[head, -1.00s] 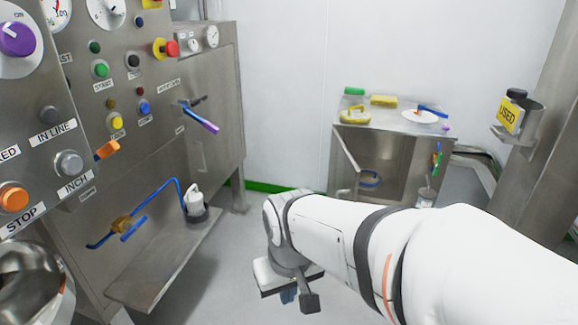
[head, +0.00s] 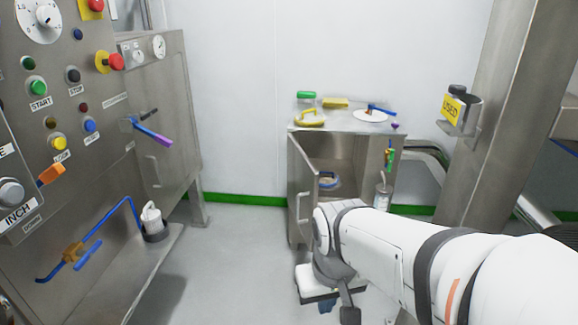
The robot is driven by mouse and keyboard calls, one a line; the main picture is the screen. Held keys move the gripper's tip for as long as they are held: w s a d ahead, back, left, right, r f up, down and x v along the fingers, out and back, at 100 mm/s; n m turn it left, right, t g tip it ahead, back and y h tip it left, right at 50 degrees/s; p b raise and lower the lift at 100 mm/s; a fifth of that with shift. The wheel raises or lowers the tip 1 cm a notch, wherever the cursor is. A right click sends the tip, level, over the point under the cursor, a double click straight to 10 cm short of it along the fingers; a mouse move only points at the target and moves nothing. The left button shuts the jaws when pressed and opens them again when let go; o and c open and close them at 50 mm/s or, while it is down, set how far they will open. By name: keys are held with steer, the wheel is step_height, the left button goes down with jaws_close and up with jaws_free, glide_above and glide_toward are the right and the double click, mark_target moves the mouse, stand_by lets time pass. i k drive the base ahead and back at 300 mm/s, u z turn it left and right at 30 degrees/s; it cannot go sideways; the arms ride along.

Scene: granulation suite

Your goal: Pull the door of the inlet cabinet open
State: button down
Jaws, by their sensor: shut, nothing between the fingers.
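A grey steel cabinet (head: 178,105) with two gauges stands at the left, beside the control panel. Its front door has a vertical bar handle (head: 152,172) and looks shut. A low steel cabinet (head: 350,150) stands near the back wall. Its door (head: 302,190) is swung open at the left, with a handle low on it. No readable label tells me which is the inlet cabinet. My gripper (head: 335,304) is at the lower middle, in front of the low cabinet. It is shut and empty, apart from both doors; its fingertips are hardly visible.
A yellow sponge (head: 335,103) and a plate (head: 370,116) are on top. A blue pipe (head: 118,215) and a steel ledge (head: 130,270) jut out at left. A steel column (head: 505,120) stands at right. Floor between is clear.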

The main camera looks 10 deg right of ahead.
mark_target(302, 177)
steer(key=i, duration=1)
steer(key=z, duration=0.05)
